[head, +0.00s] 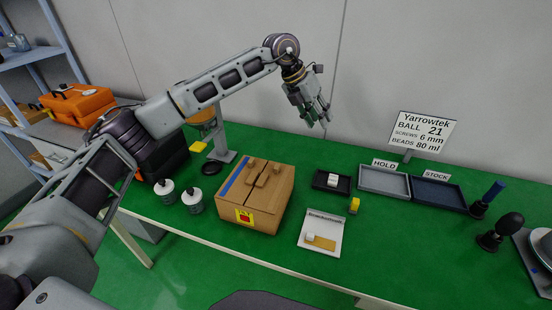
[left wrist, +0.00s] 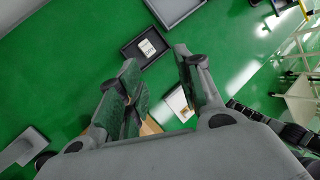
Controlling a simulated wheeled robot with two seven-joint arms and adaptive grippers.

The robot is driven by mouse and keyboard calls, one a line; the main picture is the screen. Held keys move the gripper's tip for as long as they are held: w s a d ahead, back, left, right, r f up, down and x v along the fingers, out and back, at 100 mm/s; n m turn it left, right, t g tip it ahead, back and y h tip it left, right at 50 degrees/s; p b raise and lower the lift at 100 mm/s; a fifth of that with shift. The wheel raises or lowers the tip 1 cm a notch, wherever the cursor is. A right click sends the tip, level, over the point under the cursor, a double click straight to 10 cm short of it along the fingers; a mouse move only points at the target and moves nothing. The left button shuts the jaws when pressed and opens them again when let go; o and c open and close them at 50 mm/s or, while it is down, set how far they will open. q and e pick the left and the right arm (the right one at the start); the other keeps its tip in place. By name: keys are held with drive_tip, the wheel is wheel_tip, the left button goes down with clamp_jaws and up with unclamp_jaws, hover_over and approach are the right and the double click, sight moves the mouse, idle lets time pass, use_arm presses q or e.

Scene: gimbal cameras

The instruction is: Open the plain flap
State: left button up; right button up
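A brown cardboard box (head: 235,213) stands on the green table in the head view, with a yellow and red label on its front. Its top shows a flap with a blue stripe (head: 236,177) on the left and a plain flap (head: 279,191) on the right. Both lie flat, with small brown blocks or tabs near the seam. My left gripper (head: 320,116) is raised beyond and right of the box, apart from it, with its fingers spread and empty. In the left wrist view a brown piece of the box (left wrist: 151,127) shows between the fingers; the rest is hidden. My right gripper is not seen.
Right of the box are a notepad (head: 312,240), a yellow block (head: 353,205) and a small black tray (head: 341,182). Two white-topped bottles (head: 191,200) stand at its left, a grey stand (head: 221,145) behind. Trays and a sign (head: 422,133) are farther right.

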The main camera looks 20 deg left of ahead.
sight(272, 182)
use_arm(q)
drive_tip(key=s+a+f+n+g+y, duration=0.1)
drive_tip(key=s+a+n+y, duration=0.1)
drive_tip(key=a, duration=0.3)
drive_tip(key=s+a+f+n+g+y, duration=0.1)
drive_tip(key=s+a+f+y, duration=0.1)
drive_tip(key=a, duration=0.4)
drive_tip(key=shift+n+g+y, duration=0.3)
drive_tip(key=shift+n+y, duration=0.1)
drive_tip(key=shift+y, duration=0.4)
drive_tip(key=shift+s+d, duration=0.1)
drive_tip(key=shift+f, duration=0.1)
drive_tip(key=shift+f, duration=6.85)
clamp_jaws()
